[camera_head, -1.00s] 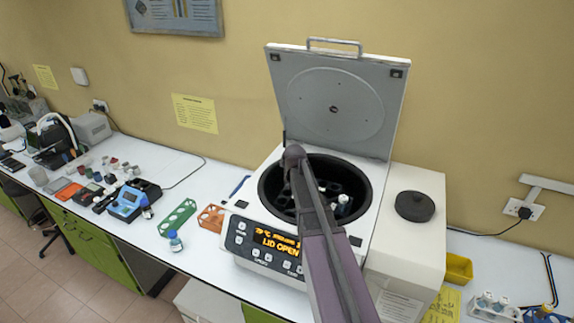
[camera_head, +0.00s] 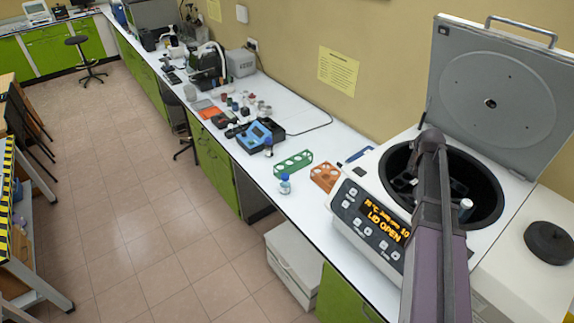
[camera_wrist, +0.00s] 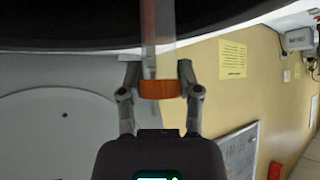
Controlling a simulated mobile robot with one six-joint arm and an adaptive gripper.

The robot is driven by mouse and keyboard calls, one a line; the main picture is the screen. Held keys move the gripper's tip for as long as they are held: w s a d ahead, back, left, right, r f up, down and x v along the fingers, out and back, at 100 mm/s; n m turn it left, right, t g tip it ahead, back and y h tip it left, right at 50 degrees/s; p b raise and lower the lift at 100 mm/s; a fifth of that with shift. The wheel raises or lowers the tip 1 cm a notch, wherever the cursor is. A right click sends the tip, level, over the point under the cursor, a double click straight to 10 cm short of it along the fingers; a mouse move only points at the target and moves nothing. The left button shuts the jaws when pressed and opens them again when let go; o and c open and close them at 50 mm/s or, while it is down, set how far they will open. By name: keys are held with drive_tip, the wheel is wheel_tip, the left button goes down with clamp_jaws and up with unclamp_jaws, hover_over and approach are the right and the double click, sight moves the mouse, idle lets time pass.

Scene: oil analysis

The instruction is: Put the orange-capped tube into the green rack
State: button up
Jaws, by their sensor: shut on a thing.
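In the wrist view my gripper (camera_wrist: 160,80) is shut on the orange cap (camera_wrist: 160,90) of a clear tube (camera_wrist: 157,35), which extends away from the fingers toward the dark rim at the top. In the head view my arm reaches over the open centrifuge (camera_head: 400,187); the gripper and held tube cannot be made out there. The green rack (camera_head: 293,164) lies on the white bench to the left of the centrifuge, with its holes looking empty. The gripper is apart from this rack.
An orange rack (camera_head: 325,177) lies between the green rack and the centrifuge. A blue-capped bottle (camera_head: 284,183) stands in front of the green rack. The raised centrifuge lid (camera_head: 495,90) stands behind my arm. A blue device (camera_head: 258,137) and small items lie farther left.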

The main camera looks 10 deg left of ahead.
sight(414, 162)
drive_tip(key=shift+f, duration=0.2)
drive_tip(key=shift+f+b, duration=3.4)
drive_tip(key=shift+b, duration=0.2)
drive_tip(key=shift+r, duration=0.1)
